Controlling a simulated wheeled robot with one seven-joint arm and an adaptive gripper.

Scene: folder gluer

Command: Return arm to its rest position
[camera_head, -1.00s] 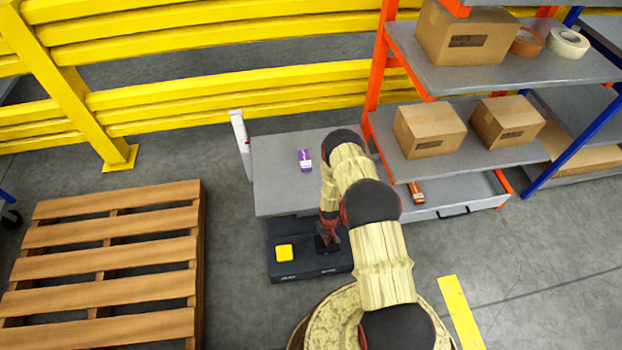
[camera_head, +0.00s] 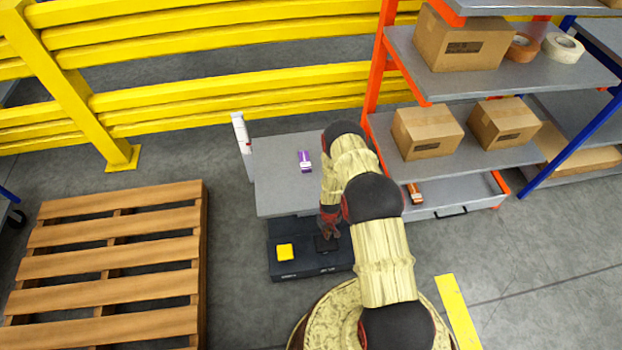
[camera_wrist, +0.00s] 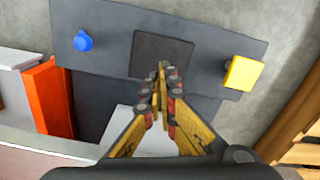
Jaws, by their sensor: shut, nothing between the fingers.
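My arm bends over the dark control panel (camera_head: 295,267) in the head view. My gripper (camera_head: 329,233) points down at the panel, just above its black square pad (camera_head: 326,243). In the wrist view my gripper (camera_wrist: 160,68) is shut with nothing between its fingers, and the fingertips show over the lower edge of the black pad (camera_wrist: 163,53). I cannot tell whether they touch it. A yellow button (camera_wrist: 243,72) and a blue knob (camera_wrist: 83,41) sit on either side. In the head view the yellow button (camera_head: 285,252) is left of my gripper, and my arm hides the knob.
A grey table (camera_head: 277,193) with a purple box (camera_head: 305,161) stands behind the panel. A shelf rack (camera_head: 450,160) with cartons and an open drawer (camera_head: 455,204) is at right. A wooden pallet (camera_head: 110,244) lies at left; a yellow barrier (camera_head: 230,87) runs behind.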

